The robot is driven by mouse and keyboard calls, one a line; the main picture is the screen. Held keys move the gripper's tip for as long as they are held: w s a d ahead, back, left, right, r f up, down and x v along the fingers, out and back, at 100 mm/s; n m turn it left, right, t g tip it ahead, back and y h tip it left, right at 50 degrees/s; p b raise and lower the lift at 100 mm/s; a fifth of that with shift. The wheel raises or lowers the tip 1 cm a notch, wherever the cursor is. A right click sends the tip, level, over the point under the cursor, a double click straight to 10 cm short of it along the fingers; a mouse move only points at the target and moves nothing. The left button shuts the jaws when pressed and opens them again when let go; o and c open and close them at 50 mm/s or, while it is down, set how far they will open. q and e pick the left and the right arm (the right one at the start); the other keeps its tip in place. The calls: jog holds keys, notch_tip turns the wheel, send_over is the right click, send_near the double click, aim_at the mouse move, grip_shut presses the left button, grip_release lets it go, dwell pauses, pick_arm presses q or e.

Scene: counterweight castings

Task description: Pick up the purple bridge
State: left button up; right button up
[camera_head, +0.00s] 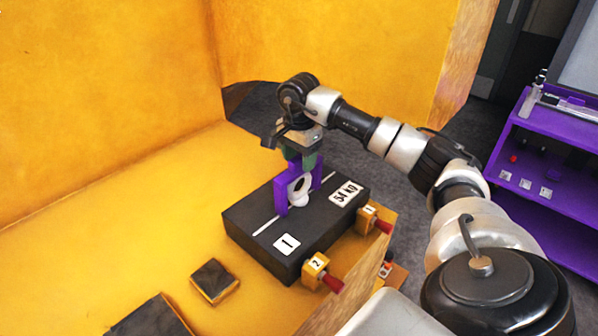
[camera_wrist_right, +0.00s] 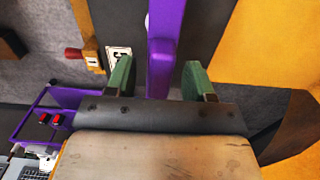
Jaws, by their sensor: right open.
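The purple bridge (camera_head: 281,195) stands upright on a black casting (camera_head: 260,225) labelled "1" and "54 KG". A white ring (camera_head: 300,190) shows at the bridge's opening. My right gripper (camera_head: 301,160) is over the bridge's top, pointing down, with part of the bridge's top hidden behind it. In the right wrist view, the purple bridge (camera_wrist_right: 165,45) runs between the two green fingertips (camera_wrist_right: 158,80). The fingers are open, with a gap visible on each side of the bridge. My left gripper is not in view.
Yellow clamps with red handles, "2" (camera_head: 315,267) and "1" (camera_head: 368,216), sit at the casting's front side. A small dark block (camera_head: 214,279) lies to the left on the yellow surface (camera_head: 90,225). Yellow walls rise behind. A purple shelf (camera_head: 545,160) stands at right.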

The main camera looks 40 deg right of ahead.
jog(key=shift+f, duration=0.45)
jog(key=shift+c, duration=0.3)
grip_shut()
jog(key=shift+r, duration=0.15)
